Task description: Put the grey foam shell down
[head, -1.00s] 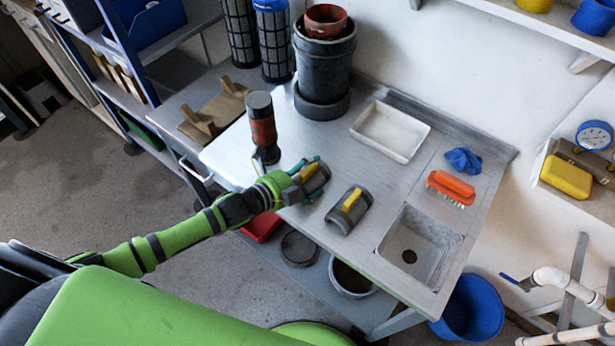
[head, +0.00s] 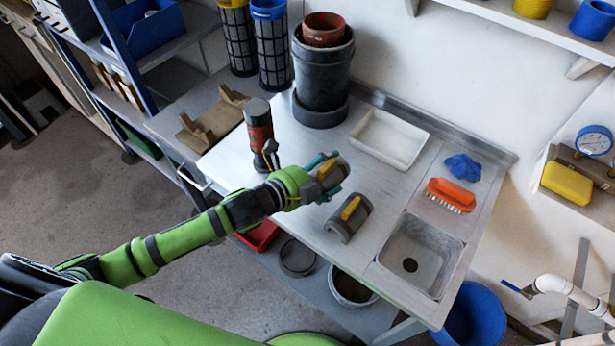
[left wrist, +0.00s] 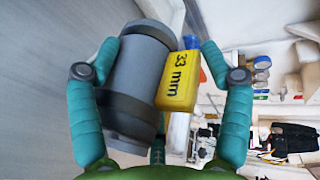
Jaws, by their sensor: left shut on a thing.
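My left gripper (head: 331,174) has teal fingers and is shut on a grey foam shell (left wrist: 140,72) with a yellow tag reading "33 mm" (left wrist: 178,82). In the head view it is over the bench's middle, near the front; whether the shell touches the top is unclear. A second grey half-round shell with a yellow tag (head: 348,218) lies on the steel bench (head: 290,185), just right of and below the gripper in the picture. My right gripper is not in view.
Behind are a dark grey stacked canister (head: 322,75) and a white tray (head: 389,139). A sink (head: 421,254), an orange brush (head: 450,194) and a blue cloth (head: 463,167) are at right. Bench between gripper and tray is bare.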

